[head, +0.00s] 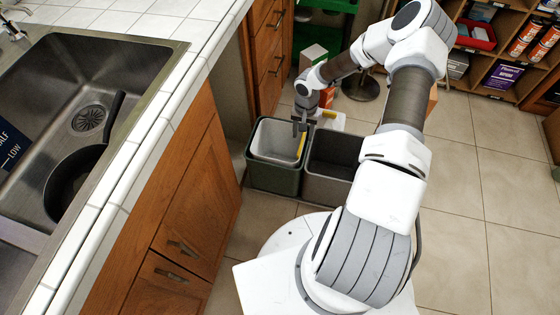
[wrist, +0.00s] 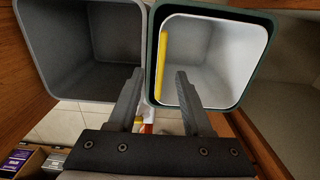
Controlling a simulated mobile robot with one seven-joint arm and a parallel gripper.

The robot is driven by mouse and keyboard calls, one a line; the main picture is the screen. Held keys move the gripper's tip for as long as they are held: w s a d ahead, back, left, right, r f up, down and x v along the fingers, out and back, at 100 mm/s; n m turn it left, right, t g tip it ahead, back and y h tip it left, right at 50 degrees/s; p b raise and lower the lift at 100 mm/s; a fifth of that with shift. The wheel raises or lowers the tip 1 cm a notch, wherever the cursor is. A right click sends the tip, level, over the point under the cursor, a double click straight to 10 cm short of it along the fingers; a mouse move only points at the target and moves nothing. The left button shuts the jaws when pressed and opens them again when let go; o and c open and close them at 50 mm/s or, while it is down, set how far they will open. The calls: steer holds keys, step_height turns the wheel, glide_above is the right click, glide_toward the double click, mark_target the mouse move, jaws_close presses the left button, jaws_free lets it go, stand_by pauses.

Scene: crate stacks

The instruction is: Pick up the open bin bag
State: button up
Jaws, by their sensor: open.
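The open bin bag appears as a white liner (head: 272,144) inside a dark green bin (head: 272,180), with a yellow strip (head: 301,145) along one inner side. In the wrist view the white liner (wrist: 215,50) is open toward me, and the yellow strip (wrist: 163,62) runs down its left inner wall. My gripper (head: 300,133) points down by the bin's rim on the yellow strip's side. In the wrist view its fingers (wrist: 158,76) are apart with nothing held, one on each side of the green bin's left rim. I cannot tell whether they touch it.
An empty grey bin (head: 329,184) stands against the green one. A wooden cabinet (head: 190,200) with a tiled counter and sink is on the left. Shelves (head: 505,50) with boxes stand at the back right. The tiled floor (head: 490,190) on the right is clear.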

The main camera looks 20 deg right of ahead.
mark_target(301, 144)
steer(key=shift+w+d+f+b, duration=0.15)
steer(key=shift+f+b, duration=0.45)
steer(key=shift+f, duration=0.9)
steer(key=shift+w+a+f+b, duration=0.15)
steer(key=shift+f+b, duration=0.45)
steer(key=shift+f, duration=0.9)
steer(key=shift+d, duration=0.1)
jaws_close()
